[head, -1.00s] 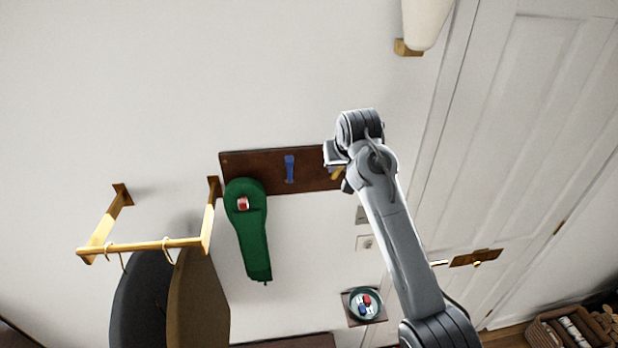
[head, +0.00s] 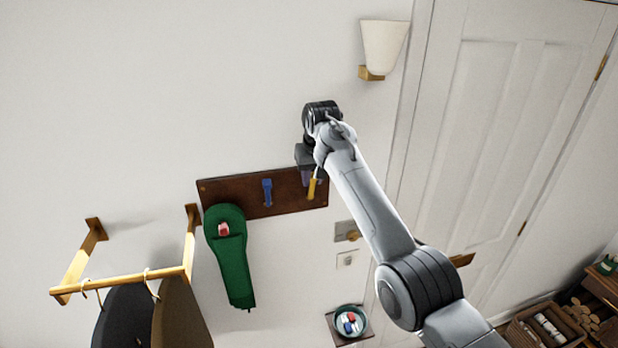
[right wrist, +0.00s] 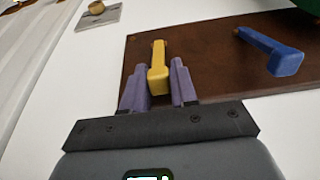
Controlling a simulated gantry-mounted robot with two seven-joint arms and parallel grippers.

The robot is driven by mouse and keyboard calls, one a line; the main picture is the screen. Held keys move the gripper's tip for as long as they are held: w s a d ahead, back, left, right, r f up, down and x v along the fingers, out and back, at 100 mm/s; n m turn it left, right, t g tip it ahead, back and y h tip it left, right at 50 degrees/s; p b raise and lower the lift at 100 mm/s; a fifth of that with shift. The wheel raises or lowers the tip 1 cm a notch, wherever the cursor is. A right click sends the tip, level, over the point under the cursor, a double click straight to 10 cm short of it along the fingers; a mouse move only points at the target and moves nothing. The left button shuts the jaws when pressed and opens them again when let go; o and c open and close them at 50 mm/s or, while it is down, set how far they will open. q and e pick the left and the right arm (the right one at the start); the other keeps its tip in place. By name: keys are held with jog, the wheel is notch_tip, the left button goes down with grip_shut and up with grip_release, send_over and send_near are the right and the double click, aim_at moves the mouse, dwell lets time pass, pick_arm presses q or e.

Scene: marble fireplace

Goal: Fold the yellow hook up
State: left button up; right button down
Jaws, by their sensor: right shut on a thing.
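The yellow hook (head: 313,187) is at the right end of a dark brown wooden rack (head: 240,205) on the wall. In the right wrist view the yellow hook (right wrist: 158,70) lies between the two purple fingers of my right gripper (right wrist: 157,84). The right gripper (head: 313,176) is shut on it, and in the head view the hook hangs down below the fingers. The contact itself is partly hidden in the head view. My left gripper is not in view.
A blue hook (head: 267,192) is mid-rack, and a green bag (head: 231,262) hangs at its left. A brass rail (head: 120,281) with hangers stands out lower left. A wall lamp (head: 383,46) is above right. A switch plate (head: 345,232) is below the gripper. A white door (head: 500,130) is right.

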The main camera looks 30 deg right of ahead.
jog(key=shift+f, duration=0.2)
jog(key=c, duration=1)
grip_release()
jog(key=shift+w, duration=0.1)
jog(key=shift+o, duration=0.2)
jog(key=shift+r, duration=0.1)
jog(key=v, duration=1)
jog(key=shift+r, duration=0.4)
jog(key=shift+f, duration=0.1)
